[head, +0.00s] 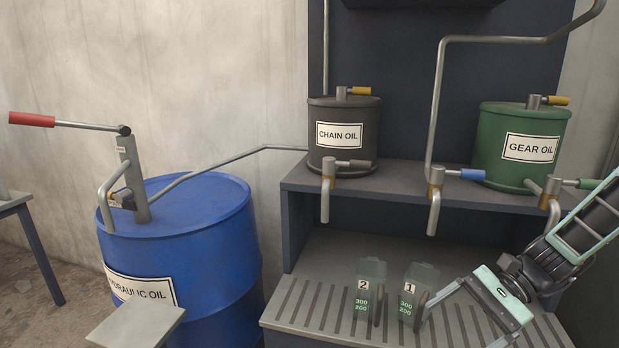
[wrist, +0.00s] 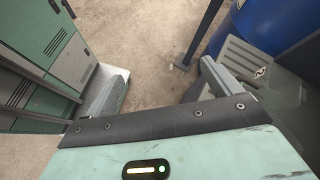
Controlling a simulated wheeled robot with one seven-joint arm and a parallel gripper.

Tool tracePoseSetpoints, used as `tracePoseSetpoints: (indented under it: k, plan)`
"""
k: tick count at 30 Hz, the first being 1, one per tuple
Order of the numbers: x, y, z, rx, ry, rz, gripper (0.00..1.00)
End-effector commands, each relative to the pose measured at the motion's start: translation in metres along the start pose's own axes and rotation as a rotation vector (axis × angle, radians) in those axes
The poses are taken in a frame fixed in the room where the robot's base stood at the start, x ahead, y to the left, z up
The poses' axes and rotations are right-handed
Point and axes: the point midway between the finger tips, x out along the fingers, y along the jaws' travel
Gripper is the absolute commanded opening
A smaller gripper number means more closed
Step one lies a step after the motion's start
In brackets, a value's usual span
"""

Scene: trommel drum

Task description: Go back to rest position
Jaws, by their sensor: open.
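My gripper (head: 458,318) is at the lower right in the head view, over the front of the slatted drip shelf and just right of jug 1. In the wrist view its two fingers (wrist: 158,88) are spread apart with only floor showing between them. It holds nothing. Clear jug 1 (head: 418,285) and clear jug 2 (head: 370,280) stand upright side by side on the slatted shelf. A finger appears close to jug 1 in the picture, but I cannot tell whether they touch.
A blue hydraulic oil drum (head: 185,250) with a red-handled pump (head: 32,119) stands at left. A dark chain oil tank (head: 345,140) and a green gear oil tank (head: 520,140) sit on the upper shelf (head: 400,187), with taps overhanging the slatted shelf (head: 310,305). A green cabinet (wrist: 45,45) shows in the wrist view.

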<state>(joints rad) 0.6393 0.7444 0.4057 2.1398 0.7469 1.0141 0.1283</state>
Motion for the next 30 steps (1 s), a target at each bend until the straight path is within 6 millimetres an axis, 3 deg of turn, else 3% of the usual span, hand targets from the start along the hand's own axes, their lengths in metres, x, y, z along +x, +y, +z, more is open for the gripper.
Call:
tracePoseSetpoints:
  k: [1, 3, 9, 15, 22, 30]
  plan:
    - [0.011, -0.001, 0.031, -0.094, 0.040, 0.106, 0.90]
    - [0.026, 0.003, 0.061, -0.223, 0.092, 0.239, 0.90]
    - [0.053, 0.025, 0.140, -0.625, 0.227, 0.576, 0.90]
    - [0.063, 0.051, 0.206, -1.070, 0.338, 0.840, 0.90]
    - [0.064, 0.070, 0.252, -1.451, 0.408, 0.993, 0.90]
    - [0.065, 0.074, 0.261, -1.552, 0.424, 1.024, 0.90]
